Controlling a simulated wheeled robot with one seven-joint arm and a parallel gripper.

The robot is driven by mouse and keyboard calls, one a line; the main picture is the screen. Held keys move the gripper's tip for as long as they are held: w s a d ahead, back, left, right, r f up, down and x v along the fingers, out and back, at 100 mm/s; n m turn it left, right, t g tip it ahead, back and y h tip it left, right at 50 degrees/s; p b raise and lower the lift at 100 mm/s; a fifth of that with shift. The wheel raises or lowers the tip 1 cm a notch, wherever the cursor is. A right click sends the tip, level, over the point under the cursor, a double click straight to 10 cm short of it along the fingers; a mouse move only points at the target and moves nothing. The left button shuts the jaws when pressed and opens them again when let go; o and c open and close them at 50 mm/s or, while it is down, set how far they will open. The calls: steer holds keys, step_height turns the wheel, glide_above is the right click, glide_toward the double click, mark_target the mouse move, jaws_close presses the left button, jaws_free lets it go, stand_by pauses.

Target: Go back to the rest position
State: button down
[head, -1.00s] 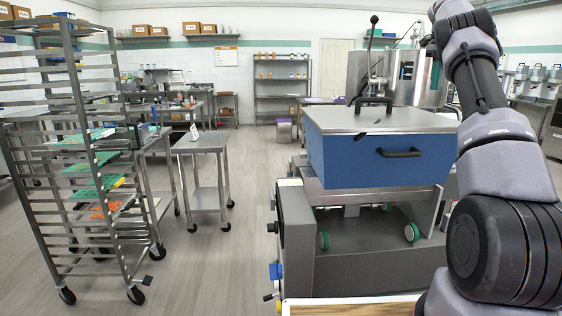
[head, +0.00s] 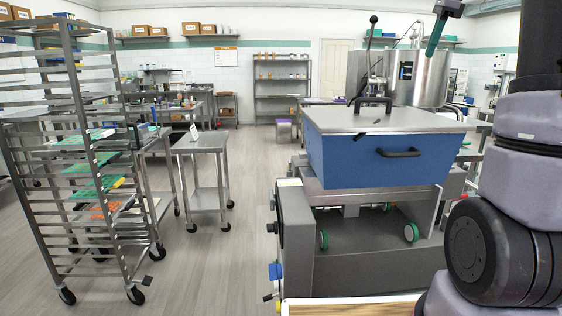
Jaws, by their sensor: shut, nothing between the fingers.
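My gripper (head: 433,48) shows at the top right of the head view, a dark body with teal fingers pointing down. The fingers are together and hold nothing. It is raised in front of the steel tank and apart from the machine below. My arm stands at the right edge, and its upper part runs out of the picture.
The depositor, with a blue hopper (head: 385,160) under a grey lid (head: 380,119), stands just left of my arm. A steel tank (head: 420,80) is behind it. A rack (head: 88,150) with trays and a small steel table (head: 201,145) stand left. The floor (head: 215,265) between is clear.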

steer(key=s+a+f+n+t, duration=0.1)
steer(key=s+a+f+n, duration=0.3)
steer(key=s, duration=0.4)
steer(key=s+a+f+n+t, duration=0.1)
steer(key=s+a+f+n, duration=0.3)
steer(key=s+a+n, duration=0.3)
steer(key=s+a+f+n+t, duration=0.2)
steer(key=s+a+f+n, duration=0.2)
steer(key=s, duration=0.6)
steer(key=shift+s+a+f+n+y, duration=0.25)
steer(key=shift+s+a+n+y, duration=0.15)
steer(key=shift+a+n, duration=0.45)
